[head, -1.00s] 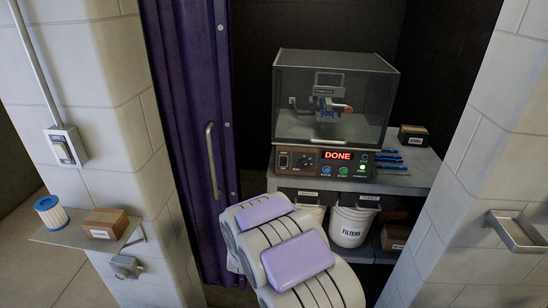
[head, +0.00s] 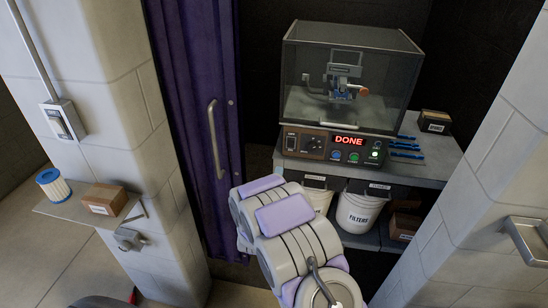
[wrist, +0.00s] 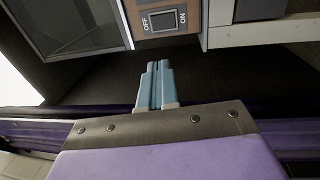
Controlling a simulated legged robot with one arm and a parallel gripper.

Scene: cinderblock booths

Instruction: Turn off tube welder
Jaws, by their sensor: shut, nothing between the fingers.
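The tube welder (head: 345,85) stands on a grey bench inside the booth, with a clear-sided cover over its mechanism. In the wrist view the switch (wrist: 163,20) is close, marked OFF on the left and ON on the right. My gripper (wrist: 157,68) is shut and empty, its light-blue fingertips just below the switch in the picture, apart from it. In the head view my arm hides the gripper.
A purple door (head: 193,120) with a metal handle (head: 215,138) stands at the left of the booth opening. White block walls flank both sides. A wall shelf (head: 70,212) holds a filter and a box. A FILTERS bucket (head: 358,210) sits under the bench (head: 440,172).

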